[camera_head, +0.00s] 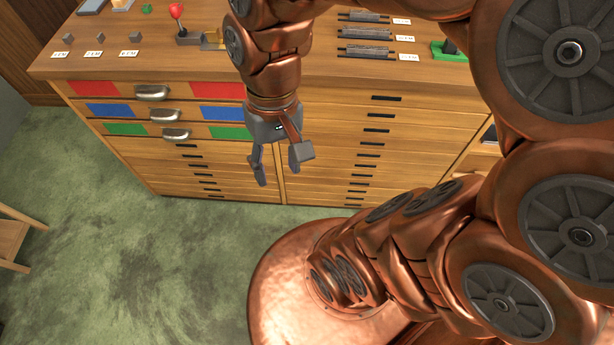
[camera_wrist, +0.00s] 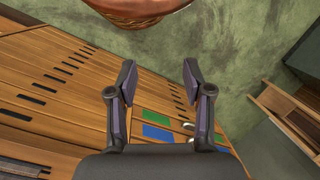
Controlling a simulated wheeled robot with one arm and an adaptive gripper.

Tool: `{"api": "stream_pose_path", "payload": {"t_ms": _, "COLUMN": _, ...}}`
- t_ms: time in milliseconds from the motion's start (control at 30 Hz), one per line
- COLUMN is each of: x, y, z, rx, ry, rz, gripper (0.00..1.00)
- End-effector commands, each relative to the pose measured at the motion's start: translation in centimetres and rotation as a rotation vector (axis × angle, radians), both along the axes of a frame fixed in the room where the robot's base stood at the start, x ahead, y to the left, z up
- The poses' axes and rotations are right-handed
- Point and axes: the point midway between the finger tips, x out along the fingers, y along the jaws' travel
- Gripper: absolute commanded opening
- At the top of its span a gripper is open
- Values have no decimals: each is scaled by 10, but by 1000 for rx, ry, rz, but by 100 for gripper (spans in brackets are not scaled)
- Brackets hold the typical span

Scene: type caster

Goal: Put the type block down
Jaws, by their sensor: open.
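My gripper (camera_head: 280,168) hangs in front of the wooden drawer cabinet, below the level of its top. Its two fingers are spread with nothing between them; they also show apart and empty in the wrist view (camera_wrist: 159,75). Three small grey blocks stand in a row on the cabinet top (camera_head: 240,68) at the left: a left one (camera_head: 68,38), a middle one (camera_head: 100,37) and a right one (camera_head: 133,36). Each has a white label in front. I cannot tell which, if any, is the type block. My gripper is well apart from them.
A device with a red-knobbed lever (camera_head: 190,38) stands right of the blocks. Dark slotted racks (camera_head: 367,50) with labels and a green-based item (camera_head: 450,50) are farther right. The front has coloured drawers (camera_head: 110,111). A wooden stand (camera_head: 15,240) is at left; the green carpet (camera_head: 120,260) is open.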

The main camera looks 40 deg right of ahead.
Motion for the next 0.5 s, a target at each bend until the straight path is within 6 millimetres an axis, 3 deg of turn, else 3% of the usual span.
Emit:
{"api": "stream_pose_path", "payload": {"t_ms": 33, "x": -13, "y": -6, "z": -5, "rx": -32, "ry": -3, "rz": 40, "gripper": 51}}
{"api": "stream_pose_path", "payload": {"t_ms": 200, "x": -38, "y": -21, "z": -17, "rx": -102, "ry": -13, "rz": 130, "gripper": 51}}
{"api": "stream_pose_path", "payload": {"t_ms": 500, "x": -45, "y": -27, "z": -20, "rx": -122, "ry": -15, "rz": 157, "gripper": 51}}
